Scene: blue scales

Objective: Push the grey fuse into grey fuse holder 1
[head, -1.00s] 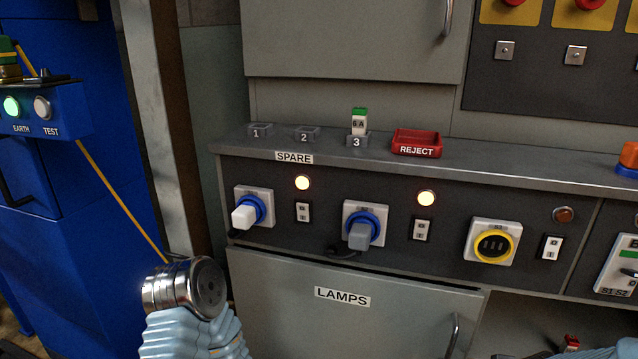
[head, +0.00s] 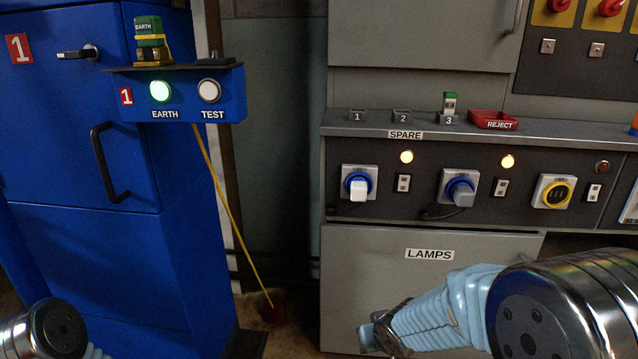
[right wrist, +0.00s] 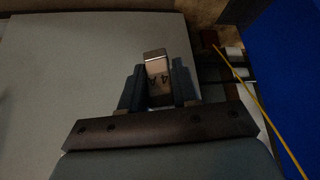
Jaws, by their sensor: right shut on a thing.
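My right gripper (head: 383,335) is low in front of the grey LAMPS door. In the right wrist view its fingers (right wrist: 158,85) are shut on a small grey-beige block with dark marks, which looks like the grey fuse (right wrist: 154,64). The head view does not show the block clearly. A small grey holder marked 1 (head: 357,116) sits at the left end of the shelf, above and apart from the gripper. It looks empty. Of my left arm only a metal link shows at the lower left of the head view; its gripper is out of view.
Holder 2 (head: 402,117) and holder 3 (head: 449,120), with a green-and-white 6A fuse (head: 450,103), share the shelf with a red REJECT tray (head: 493,120). Plugs stick out below. A blue cabinet (head: 100,240) stands left, with a yellow cord (head: 228,210) hanging beside it.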

